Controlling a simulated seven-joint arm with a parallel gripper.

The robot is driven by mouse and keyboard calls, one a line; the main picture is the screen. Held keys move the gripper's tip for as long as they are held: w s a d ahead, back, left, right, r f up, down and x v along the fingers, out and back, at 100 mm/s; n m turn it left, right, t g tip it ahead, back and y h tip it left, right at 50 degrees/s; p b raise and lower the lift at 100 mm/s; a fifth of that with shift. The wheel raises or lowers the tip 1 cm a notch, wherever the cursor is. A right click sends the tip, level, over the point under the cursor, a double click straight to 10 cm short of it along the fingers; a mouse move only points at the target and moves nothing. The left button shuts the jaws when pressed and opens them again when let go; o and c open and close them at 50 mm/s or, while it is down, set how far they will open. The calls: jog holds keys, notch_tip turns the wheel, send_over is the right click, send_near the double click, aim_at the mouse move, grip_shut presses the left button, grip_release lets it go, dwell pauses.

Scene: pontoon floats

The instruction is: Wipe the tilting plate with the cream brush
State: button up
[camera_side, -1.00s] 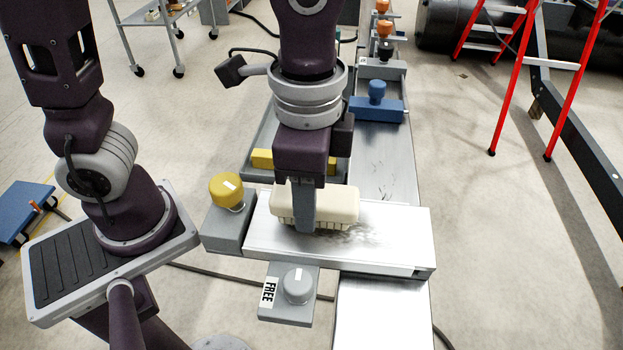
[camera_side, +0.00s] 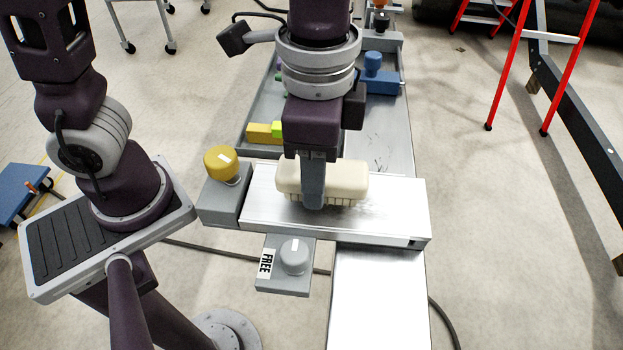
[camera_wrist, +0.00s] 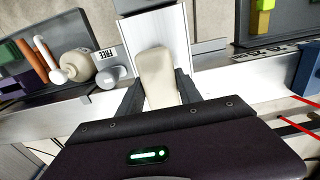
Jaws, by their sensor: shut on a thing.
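The cream brush (camera_side: 346,178) stands bristles down on the silver tilting plate (camera_side: 395,215); its bristles appear to touch the plate. My gripper (camera_side: 313,195) is shut on the middle of the brush from above. In the wrist view, the cream brush (camera_wrist: 157,75) sits between the fingers of my gripper (camera_wrist: 158,92), over the plate (camera_wrist: 181,45). The plate looks mostly bright, with faint grey traces near the brush. The surface under the brush is hidden.
A yellow knob (camera_side: 221,162) stands at the plate's left end. A grey knob (camera_side: 295,257) with a FREE label (camera_side: 265,263) sits in front. Behind are a grey tray with a yellow block (camera_side: 262,133) and a blue handled block (camera_side: 378,78). The plate's right part is clear.

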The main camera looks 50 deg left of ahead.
jog(key=shift+w+a, duration=1.4)
jog(key=shift+w, duration=0.25)
jog(key=shift+w+d, duration=0.5)
jog(key=shift+s+d, duration=2.7)
jog(key=shift+w+d, duration=0.5)
jog(key=shift+w, duration=0.1)
jog(key=shift+w+a, duration=2.4)
jog(key=shift+a, duration=0.05)
jog(key=shift+w+d, duration=0.1)
jog(key=shift+w, duration=0.45)
jog(key=shift+w+d, duration=0.2)
jog(key=shift+w, duration=0.05)
jog(key=shift+s+d, duration=2.7)
jog(key=shift+w+d, duration=0.55)
jog(key=shift+w+a, duration=2.6)
jog(key=shift+w, duration=0.1)
jog(key=shift+w+r, duration=0.1)
jog(key=shift+r, duration=0.2)
jog(key=shift+f, duration=0.1)
notch_tip(320, 180, up, 6)
